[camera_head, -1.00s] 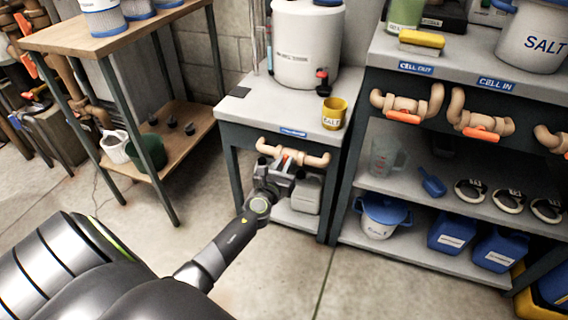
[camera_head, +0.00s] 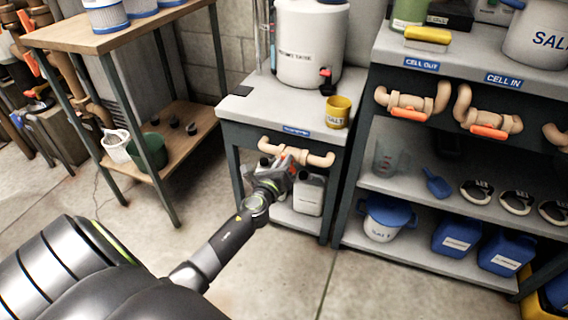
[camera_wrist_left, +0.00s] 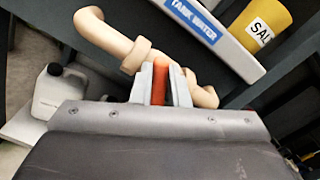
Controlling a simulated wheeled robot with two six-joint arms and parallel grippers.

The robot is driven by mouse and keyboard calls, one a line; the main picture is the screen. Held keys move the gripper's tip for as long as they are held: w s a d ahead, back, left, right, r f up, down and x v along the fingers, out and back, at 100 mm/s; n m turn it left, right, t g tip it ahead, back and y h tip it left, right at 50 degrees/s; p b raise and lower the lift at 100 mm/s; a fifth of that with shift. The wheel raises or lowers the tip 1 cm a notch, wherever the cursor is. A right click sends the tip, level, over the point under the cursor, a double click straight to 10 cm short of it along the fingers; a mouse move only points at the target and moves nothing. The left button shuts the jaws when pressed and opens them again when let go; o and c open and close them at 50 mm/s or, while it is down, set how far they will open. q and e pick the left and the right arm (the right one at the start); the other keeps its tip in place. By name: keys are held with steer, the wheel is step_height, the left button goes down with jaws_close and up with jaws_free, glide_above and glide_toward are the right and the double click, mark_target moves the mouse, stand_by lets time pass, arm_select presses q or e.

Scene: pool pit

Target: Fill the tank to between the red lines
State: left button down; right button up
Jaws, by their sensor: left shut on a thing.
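The white tank (camera_head: 308,45) stands on the grey bench (camera_head: 262,107), with a clear upright tube at its left and a red-and-black tap (camera_head: 326,82) low on its front. I cannot make out the red lines or the water level. Below the bench top runs a tan pipe (camera_head: 317,159) under a blue label, which reads "TANK WATER" in the left wrist view (camera_wrist_left: 188,18). My left gripper (camera_head: 284,170) is at this pipe. In the left wrist view its fingers (camera_wrist_left: 160,88) are shut on the orange valve handle (camera_wrist_left: 160,82). My right gripper is out of view.
A yellow salt cup (camera_head: 338,112) stands near the bench's right edge. A white jug (camera_head: 309,195) is on the shelf below, close to my left gripper. Similar valves, labelled CELL OUT and CELL IN, are on the right-hand bench (camera_head: 380,68). The floor in front is clear.

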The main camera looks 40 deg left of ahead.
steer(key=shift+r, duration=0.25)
arm_select(q)
steer(key=c, duration=1.4)
jaws_free()
